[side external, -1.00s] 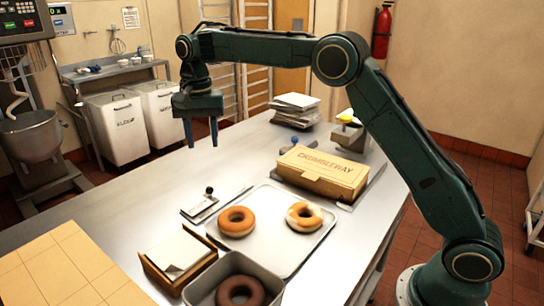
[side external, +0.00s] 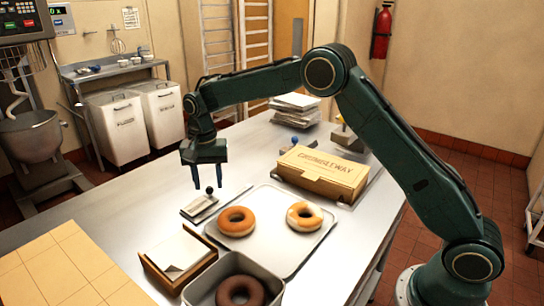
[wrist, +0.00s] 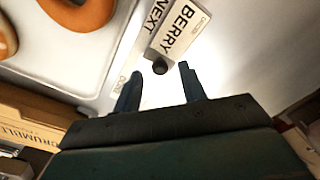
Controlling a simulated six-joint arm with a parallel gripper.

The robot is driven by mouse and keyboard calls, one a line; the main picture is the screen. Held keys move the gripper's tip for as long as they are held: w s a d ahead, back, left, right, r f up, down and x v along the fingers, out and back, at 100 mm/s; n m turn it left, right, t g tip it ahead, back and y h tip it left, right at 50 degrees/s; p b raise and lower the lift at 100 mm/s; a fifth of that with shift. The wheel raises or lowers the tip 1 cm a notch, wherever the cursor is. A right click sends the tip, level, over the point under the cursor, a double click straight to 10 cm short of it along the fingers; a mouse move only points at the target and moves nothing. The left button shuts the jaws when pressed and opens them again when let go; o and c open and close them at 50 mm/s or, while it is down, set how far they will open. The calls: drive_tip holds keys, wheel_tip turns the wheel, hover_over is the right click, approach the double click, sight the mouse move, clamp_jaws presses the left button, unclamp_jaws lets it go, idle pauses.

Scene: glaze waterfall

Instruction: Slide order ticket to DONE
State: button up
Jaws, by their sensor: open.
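The order ticket (side external: 200,206) is a small pale card on a narrow rail beside the tray. In the wrist view the ticket (wrist: 181,30) reads BERRY, with the word NEXT beside it. A black round knob (side external: 210,190) stands at the ticket's end; it also shows in the wrist view (wrist: 160,67). A small label, seemingly DONE (wrist: 121,84), is partly hidden by a finger. My gripper (side external: 208,185) is open, pointing down over the knob. In the wrist view the knob appears between the fingertips (wrist: 160,73); I cannot tell whether they reach down around it.
A tray (side external: 283,262) with two ring doughnuts lies close beside the rail. A ticket box (side external: 150,270) and a metal pan with a dark doughnut stand at the front. A cardboard box (side external: 322,172) is behind the tray. The steel table left of the rail is clear.

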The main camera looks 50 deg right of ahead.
drive_tip(key=shift+f, duration=0.75)
clamp_jaws()
drive_tip(key=d, duration=1.1)
drive_tip(key=shift+d, duration=0.3)
unclamp_jaws()
